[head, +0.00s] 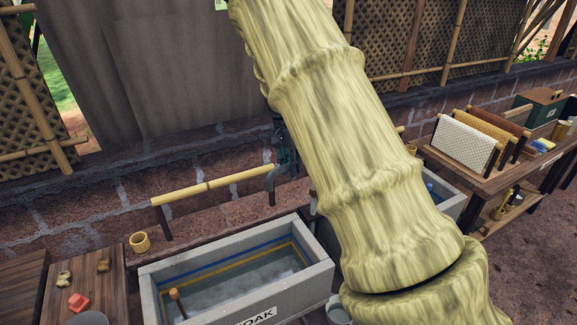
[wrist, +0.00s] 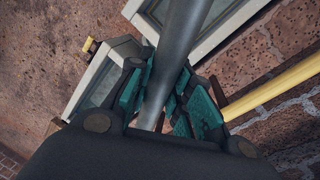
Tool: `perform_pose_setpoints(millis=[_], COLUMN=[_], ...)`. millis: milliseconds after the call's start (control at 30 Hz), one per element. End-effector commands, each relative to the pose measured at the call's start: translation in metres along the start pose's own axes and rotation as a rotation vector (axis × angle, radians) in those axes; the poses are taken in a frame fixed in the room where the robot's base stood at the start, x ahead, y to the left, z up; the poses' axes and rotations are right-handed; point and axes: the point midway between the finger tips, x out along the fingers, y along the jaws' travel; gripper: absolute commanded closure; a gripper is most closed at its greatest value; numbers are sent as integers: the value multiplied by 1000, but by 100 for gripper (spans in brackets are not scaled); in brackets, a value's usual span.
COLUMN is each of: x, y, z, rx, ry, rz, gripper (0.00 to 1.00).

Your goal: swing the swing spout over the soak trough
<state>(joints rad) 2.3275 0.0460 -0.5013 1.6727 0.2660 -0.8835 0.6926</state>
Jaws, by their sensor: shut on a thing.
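My gripper (head: 285,156), mostly hidden behind my arm, is at the spout. In the wrist view the teal fingers of my gripper (wrist: 168,108) are shut around the grey spout pipe (wrist: 184,45).
A bamboo rail (head: 212,186) runs behind the soak trough. A second trough (head: 449,200) stands right, partly behind my arm. Two troughs show in the wrist view.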

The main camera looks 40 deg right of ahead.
Motion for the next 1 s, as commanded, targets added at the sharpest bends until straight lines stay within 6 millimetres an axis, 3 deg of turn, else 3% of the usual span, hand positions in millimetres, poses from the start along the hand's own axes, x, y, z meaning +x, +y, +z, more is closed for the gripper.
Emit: perform_pose_setpoints(millis=[167,200,300,667,833,1000], x=[-4,-4,-3,-4,-21,-51], y=[-2,-3,-2,-2,-2,-2], z=[-2,-2,-1,0,0,-1], rx=[2,2,1,-1,-2,-2], ry=[6,6,5,3,4,5], rz=[-7,-7,-6,-3,-4,-5], gripper=[100,72,57,57,57,57])
